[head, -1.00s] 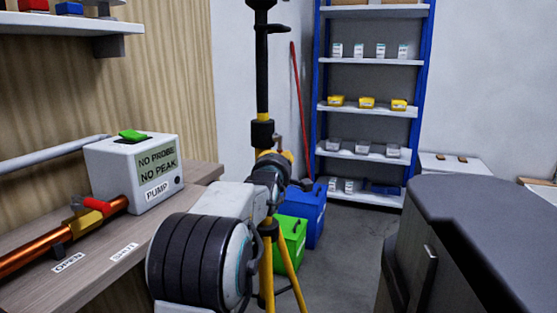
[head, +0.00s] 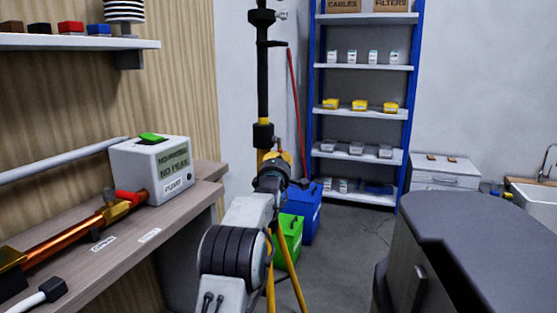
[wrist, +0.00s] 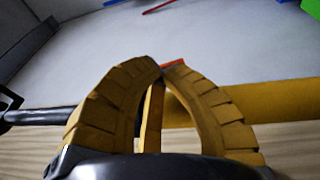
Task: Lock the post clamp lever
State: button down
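The tripod's black post (head: 263,80) stands upright in the middle of the head view. A black clamp collar (head: 263,135) sits where it meets the yellow tripod section. A small dark lever (head: 278,43) and a knob (head: 281,15) stick out right, higher on the post. My gripper (head: 281,155) is at the post just below the collar, partly hidden by my wrist. In the wrist view its yellow fingers (wrist: 161,70) arch together with tips almost touching. A small orange-red piece (wrist: 175,63) shows at the tips; whether it is gripped is unclear. The yellow tube (wrist: 275,100) runs behind the fingers.
The bench (head: 95,250) at left holds a pump box (head: 125,165) and a copper pipe with a red handle. Green (head: 289,235) and blue (head: 304,210) bins stand behind the tripod. A grey-topped cabinet (head: 480,240) is at right. Floor between is clear.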

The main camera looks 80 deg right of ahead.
jog(key=shift+s+d+b, duration=0.15)
jog(key=shift+d+b, duration=0.55)
jog(key=shift+b, duration=0.25)
jog(key=shift+d+f+h, duration=0.15)
jog(key=shift+d+h, duration=0.05)
jog(key=shift+h, duration=0.1)
jog(key=shift+s+d+r+h+b, duration=0.1)
jog(key=shift+d+r+h+b, duration=0.2)
jog(key=shift+h+b, duration=0.15)
jog(key=shift+d+r, duration=0.1)
jog(key=shift+d, duration=0.1)
